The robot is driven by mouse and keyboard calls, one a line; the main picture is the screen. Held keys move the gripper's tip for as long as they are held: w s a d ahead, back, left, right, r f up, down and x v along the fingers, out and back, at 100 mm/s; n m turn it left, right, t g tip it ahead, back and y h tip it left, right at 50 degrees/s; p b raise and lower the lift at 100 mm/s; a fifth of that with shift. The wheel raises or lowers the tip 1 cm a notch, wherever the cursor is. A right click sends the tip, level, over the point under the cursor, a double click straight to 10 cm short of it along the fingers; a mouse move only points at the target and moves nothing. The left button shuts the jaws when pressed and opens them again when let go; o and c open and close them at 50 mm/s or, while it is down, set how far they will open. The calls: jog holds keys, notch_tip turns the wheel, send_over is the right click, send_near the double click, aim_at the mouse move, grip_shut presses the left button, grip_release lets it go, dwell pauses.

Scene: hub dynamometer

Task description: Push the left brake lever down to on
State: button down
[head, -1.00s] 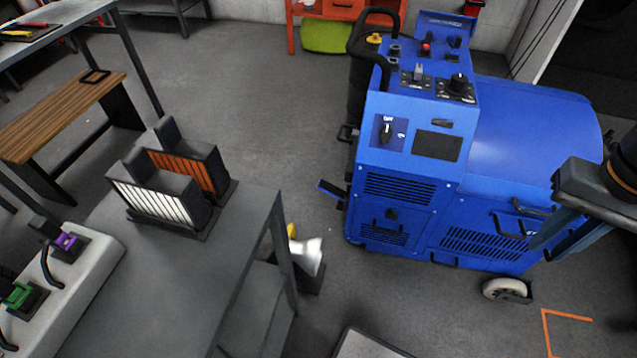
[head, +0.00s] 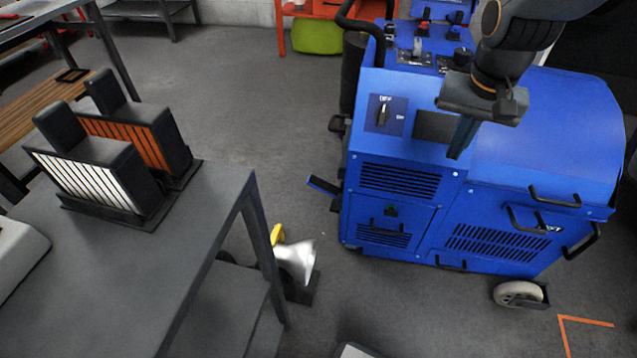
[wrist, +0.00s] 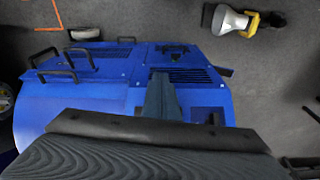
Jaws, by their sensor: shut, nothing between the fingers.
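The blue machine (head: 500,250) stands right of centre in the head view, with small controls on its upper console. A grey upright lever (head: 417,48) sits on a dark labelled plate at the console's left; I cannot read its label or tell whether it is the left brake lever. A red-and-black control (head: 423,22) is behind it. My gripper (head: 458,143) is shut and empty, pointing down in front of the console, near the machine's dark screen. The wrist view shows the gripper (wrist: 160,92) over the machine's blue body (wrist: 105,70); no lever is clear there.
A rotary switch (head: 383,112) is on the machine's front face, beside a dark screen (head: 433,127). A black handle (head: 347,22) rises at the machine's left. A grey table (head: 185,235) is at left. A lamp-like object (head: 296,260) is between them.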

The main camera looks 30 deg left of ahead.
aim_at(315, 180)
jog(key=w+a+f+b, duration=0.1)
jog(key=a+f+b, duration=0.3)
jog(key=a, duration=0.6)
jog(key=w+a+f+n+y+b, duration=0.1)
jog(key=a+f+b, duration=0.4)
jog(key=a, duration=0.5)
jog(key=w+a+f+t+y+b, duration=0.1)
jog(key=a+f+b, duration=0.4)
jog(key=a, duration=0.6)
jog(key=shift+w+n, duration=0.3)
jog(key=shift+w, duration=0.1)
jog(key=shift+f, duration=0.1)
jog(key=b+x, duration=0.6)
jog(key=x, duration=1.4)
jog(key=shift+w, duration=0.1)
jog(key=shift+a, duration=0.15)
